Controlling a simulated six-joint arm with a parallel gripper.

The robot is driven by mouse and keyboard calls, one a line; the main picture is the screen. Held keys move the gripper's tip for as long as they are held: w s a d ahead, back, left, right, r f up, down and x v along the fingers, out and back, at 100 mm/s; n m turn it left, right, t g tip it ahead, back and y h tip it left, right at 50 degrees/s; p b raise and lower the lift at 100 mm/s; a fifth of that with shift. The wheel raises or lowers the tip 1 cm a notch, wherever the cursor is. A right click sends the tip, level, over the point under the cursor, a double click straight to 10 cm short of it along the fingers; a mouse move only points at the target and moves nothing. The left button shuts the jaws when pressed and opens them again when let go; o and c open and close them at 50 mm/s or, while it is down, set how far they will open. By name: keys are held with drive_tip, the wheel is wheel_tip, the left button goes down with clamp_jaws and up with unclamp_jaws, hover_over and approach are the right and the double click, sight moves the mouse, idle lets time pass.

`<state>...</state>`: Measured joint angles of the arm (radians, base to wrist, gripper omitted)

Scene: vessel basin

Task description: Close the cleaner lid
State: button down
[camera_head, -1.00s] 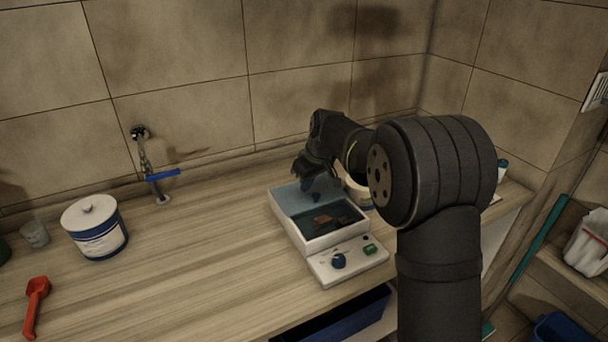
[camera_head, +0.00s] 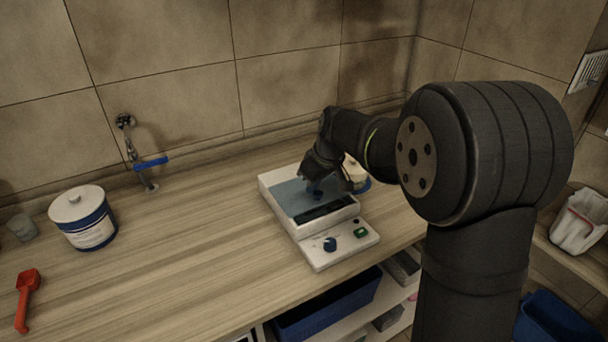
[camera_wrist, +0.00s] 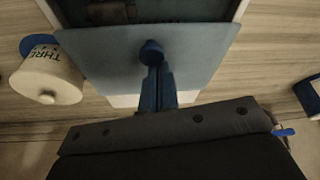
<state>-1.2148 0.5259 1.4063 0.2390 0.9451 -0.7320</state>
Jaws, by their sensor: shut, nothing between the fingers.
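The cleaner (camera_head: 276,212) is a white box on the wooden counter, with a control panel (camera_head: 338,247) at its front. Its blue-grey lid (camera_head: 288,193) is hinged at the back and tilted low over the basin, with a dark gap open at the front. In the wrist view the lid (camera_wrist: 200,58) fills the middle, and part of the dark basin with a brownish item (camera_wrist: 108,12) shows past its edge. My gripper (camera_wrist: 155,78) is shut and empty, its blue fingers against or just behind the lid's round blue knob (camera_wrist: 152,50). Exact contact is unclear.
A jar (camera_head: 354,172) stands close behind the cleaner's right side; it also shows in the wrist view (camera_wrist: 50,82). A white-and-blue tub (camera_head: 85,218), a cup (camera_head: 22,228) and a red scoop (camera_head: 27,298) are at left. A tap (camera_head: 140,160) is at the wall. The counter between is clear.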

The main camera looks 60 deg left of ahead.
sight(318, 205)
drive_tip(key=d, duration=0.4)
drive_tip(key=shift+d+f, duration=0.1)
drive_tip(key=shift+d, duration=0.15)
drive_tip(key=a, duration=0.2)
drive_tip(key=s+a, duration=0.1)
drive_tip(key=shift+a, duration=0.35)
drive_tip(key=shift+a+r, duration=0.15)
drive_tip(key=shift+r, duration=0.65)
drive_tip(key=v, duration=0.8)
drive_tip(key=shift+d+r, duration=0.25)
drive_tip(key=shift+r, duration=0.05)
